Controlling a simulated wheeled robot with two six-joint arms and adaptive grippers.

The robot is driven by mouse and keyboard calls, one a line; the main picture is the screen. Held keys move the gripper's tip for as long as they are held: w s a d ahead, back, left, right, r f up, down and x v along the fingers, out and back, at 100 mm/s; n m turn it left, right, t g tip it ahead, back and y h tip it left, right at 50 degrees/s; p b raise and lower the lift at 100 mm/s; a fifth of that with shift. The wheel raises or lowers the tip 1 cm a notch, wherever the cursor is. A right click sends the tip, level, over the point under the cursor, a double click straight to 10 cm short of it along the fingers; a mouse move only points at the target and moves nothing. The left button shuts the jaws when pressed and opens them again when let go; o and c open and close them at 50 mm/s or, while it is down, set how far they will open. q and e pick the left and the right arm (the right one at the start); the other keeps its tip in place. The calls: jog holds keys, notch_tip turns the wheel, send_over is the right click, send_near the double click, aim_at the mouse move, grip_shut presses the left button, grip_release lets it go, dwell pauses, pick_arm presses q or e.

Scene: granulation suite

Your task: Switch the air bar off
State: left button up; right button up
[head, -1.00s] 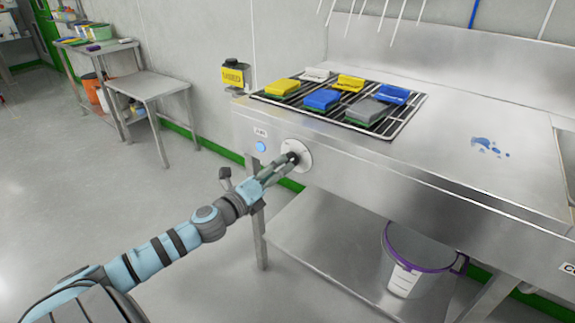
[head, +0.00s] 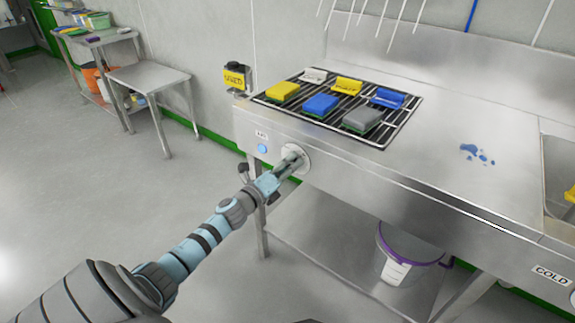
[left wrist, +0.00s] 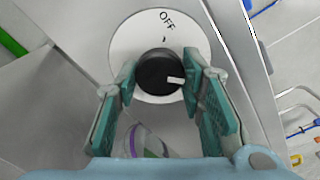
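The air bar control is a black round knob (left wrist: 158,73) with a white pointer mark, on a white round dial plate (left wrist: 124,45) lettered OFF. In the left wrist view the pointer aims right, away from the OFF lettering above. The plate also shows in the head view (head: 301,151) on the steel bench's front, beside a blue round light (head: 262,149) under a small label. My left gripper (head: 287,163) is at the dial. Its teal fingers (left wrist: 160,82) stand open on either side of the knob; firm contact is not clear. My right gripper is out of view.
The steel bench (head: 440,125) carries a wire rack (head: 333,128) with several coloured blocks or brushes and a blue spill. A bucket (head: 400,265) with a purple rim stands on the lower shelf. A small table (head: 150,77) stands left; the floor there is clear.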

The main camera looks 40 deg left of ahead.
pick_arm(q)
jog(key=shift+c, duration=0.8)
jog(key=shift+n, duration=0.3)
jog(key=n+p, duration=0.1)
jog(key=n, duration=0.2)
jog(key=shift+r, duration=0.1)
jog(key=n+p, duration=0.1)
jog(key=n, duration=0.3)
jog(key=shift+r+p, duration=0.1)
jog(key=shift+p, duration=0.3)
jog(key=n+p, duration=0.4)
jog(key=n, duration=0.6)
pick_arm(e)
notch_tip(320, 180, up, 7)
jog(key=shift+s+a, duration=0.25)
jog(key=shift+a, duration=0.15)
pick_arm(q)
jog(key=shift+n, duration=0.3)
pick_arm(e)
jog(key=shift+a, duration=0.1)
